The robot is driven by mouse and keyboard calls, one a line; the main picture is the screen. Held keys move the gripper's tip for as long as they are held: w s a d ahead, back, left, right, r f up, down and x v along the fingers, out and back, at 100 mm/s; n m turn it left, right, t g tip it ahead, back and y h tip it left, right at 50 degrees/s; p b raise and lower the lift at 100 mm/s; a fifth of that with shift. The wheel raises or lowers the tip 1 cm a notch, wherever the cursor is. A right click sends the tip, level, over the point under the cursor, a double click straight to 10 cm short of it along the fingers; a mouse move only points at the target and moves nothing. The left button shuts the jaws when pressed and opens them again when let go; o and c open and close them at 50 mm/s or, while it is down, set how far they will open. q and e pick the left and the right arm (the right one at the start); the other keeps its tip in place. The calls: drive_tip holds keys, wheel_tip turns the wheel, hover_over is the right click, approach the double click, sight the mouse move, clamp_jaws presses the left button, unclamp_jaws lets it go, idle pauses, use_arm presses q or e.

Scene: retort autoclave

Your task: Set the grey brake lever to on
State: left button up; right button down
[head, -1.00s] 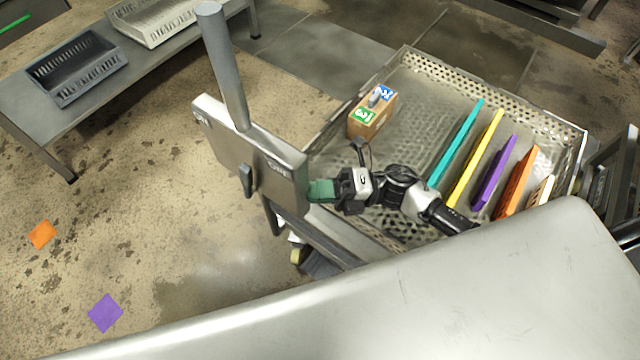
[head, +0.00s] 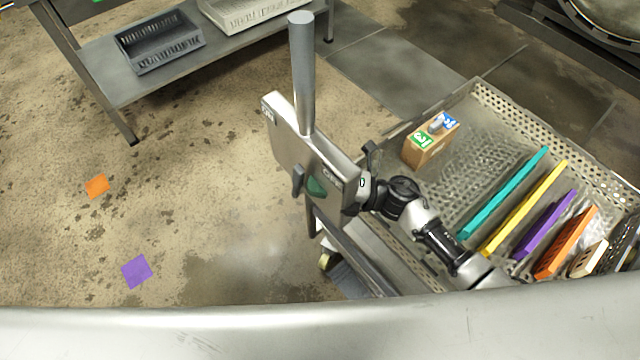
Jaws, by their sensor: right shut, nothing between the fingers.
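The grey brake lever (head: 297,180) is a short dark grey handle at the lower front of a metal plate box (head: 300,145). The box has a label at its left end, too small to read surely, and an OFF label (head: 332,181) at its right end. The lever stands between the two ends. My right gripper (head: 316,187), with green fingers, is shut and empty in front of the box, just right of the lever. I cannot tell whether its fingertips touch the lever. My left gripper is not in view.
A thick grey post (head: 302,75) rises from the box. A perforated metal basket (head: 487,95) at right holds several coloured plates and a brown box (head: 430,145) with labels. A grey bench (head: 115,85) with trays stands at upper left.

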drive_tip(key=shift+w+a+r+m+h+p, duration=0.2)
drive_tip(key=shift+w+r+m+h+p, duration=0.25)
drive_tip(key=shift+p, duration=0.8)
drive_tip(key=shift+a+f, duration=0.1)
drive_tip(key=shift+f, duration=0.05)
